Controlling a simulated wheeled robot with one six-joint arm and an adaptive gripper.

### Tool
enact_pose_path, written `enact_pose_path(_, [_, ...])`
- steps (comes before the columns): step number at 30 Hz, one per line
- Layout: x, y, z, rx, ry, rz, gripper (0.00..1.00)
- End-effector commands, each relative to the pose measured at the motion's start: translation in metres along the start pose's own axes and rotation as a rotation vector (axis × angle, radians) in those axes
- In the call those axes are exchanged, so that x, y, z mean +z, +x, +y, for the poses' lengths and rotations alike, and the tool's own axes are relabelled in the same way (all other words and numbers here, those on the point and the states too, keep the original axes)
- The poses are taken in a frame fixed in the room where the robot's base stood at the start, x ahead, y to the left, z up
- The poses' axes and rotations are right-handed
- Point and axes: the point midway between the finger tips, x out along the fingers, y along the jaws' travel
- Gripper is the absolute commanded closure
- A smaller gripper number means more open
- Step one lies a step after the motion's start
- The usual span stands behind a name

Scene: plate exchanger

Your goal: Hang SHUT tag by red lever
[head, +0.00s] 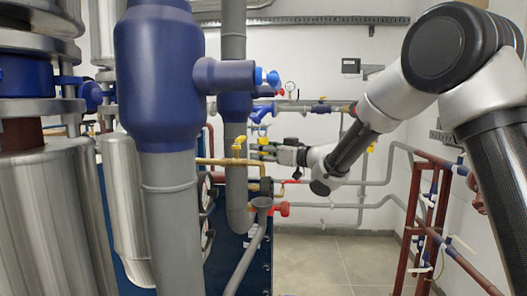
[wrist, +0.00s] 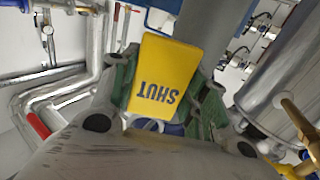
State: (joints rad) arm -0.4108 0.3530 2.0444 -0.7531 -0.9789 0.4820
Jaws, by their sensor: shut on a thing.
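The yellow SHUT tag (wrist: 160,80) is between the green-padded fingers of my gripper (wrist: 165,100) in the wrist view. Its dark lettering looks upside down there. In the head view my gripper (head: 262,150) is beside the brass pipe near the middle, and I cannot make out the tag clearly. A red valve handle (head: 280,208) sits below my gripper in the head view, with a smaller red lever (head: 291,182) above it. A red handle (wrist: 38,125) shows at the left of the wrist view, apart from the tag. I cannot tell which one is the task's lever.
A yellow valve handle (head: 238,143) stands just left of my gripper on the brass pipe (head: 222,162). A large blue-and-grey column (head: 155,75) fills the left centre. A red pipe frame (head: 418,215) stands at the right. The floor (head: 335,262) between is clear.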

Motion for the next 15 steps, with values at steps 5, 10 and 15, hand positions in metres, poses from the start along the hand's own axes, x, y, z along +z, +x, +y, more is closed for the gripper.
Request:
enact_pose_path(5, [-0.0001, -0.0001, 0.0001, 0.0, 0.0, 0.0, 0.77])
enact_pose_path(10, [-0.0001, -0.0001, 0.0001, 0.0, 0.0, 0.0, 0.77])
enact_pose_path(15, [-0.0001, -0.0001, 0.0001, 0.0, 0.0, 0.0, 0.33])
